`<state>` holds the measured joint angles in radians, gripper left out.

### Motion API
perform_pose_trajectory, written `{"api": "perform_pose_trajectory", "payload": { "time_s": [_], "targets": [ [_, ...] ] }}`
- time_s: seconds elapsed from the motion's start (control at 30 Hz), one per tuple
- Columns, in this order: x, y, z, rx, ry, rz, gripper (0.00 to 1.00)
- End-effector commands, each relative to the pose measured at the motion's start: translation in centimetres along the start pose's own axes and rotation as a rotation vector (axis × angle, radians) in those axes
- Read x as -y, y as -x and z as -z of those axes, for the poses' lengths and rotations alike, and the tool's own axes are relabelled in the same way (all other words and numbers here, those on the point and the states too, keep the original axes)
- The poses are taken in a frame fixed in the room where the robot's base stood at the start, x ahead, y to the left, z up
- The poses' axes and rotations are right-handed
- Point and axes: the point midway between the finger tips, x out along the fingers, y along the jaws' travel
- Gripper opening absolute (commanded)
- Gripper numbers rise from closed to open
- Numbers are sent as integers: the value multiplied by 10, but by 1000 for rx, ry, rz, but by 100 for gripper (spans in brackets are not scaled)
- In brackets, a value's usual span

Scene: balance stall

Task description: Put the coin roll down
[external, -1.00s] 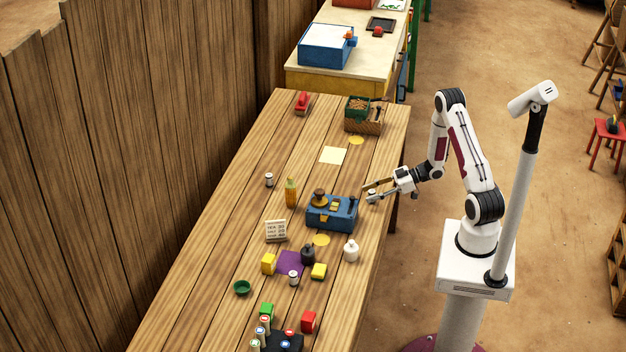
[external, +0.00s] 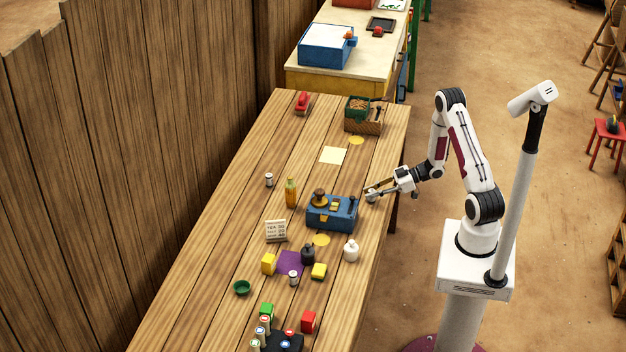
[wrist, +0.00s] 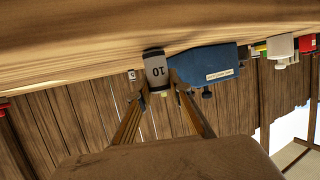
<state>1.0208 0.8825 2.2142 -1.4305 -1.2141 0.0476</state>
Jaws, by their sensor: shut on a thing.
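The coin roll (wrist: 157,72) is a pale grey cylinder with dark ends and a "10" on its side. My gripper (wrist: 158,88) is shut on it, one long finger on each side, in the wrist view. In the external view my gripper (external: 374,194) is at the right edge of the table, just right of the blue balance (external: 345,214); the roll (external: 370,195) is a small pale shape at the fingertips. The roll's dark end is at or very near the tabletop; I cannot tell whether it bears on the wood.
The blue balance is close beside the roll, also in the wrist view (wrist: 207,65). A pale yellow sheet (external: 333,155) lies behind. Bare planks lie between the sheet and the balance.

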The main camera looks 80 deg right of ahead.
Motion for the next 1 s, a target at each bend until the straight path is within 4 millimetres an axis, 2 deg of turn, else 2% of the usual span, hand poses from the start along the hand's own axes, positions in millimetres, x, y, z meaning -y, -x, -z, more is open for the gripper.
{"api": "perform_pose_trajectory", "payload": {
  "time_s": [0.27, 0.7, 1.0],
  "targets": [
    [0, 6, 17, -1, 3, 0, 0],
    [-1, 23, 62, -2, 4, -1, 0],
    [-1, 31, 86, -1, 3, -1, 0]
  ]
}}
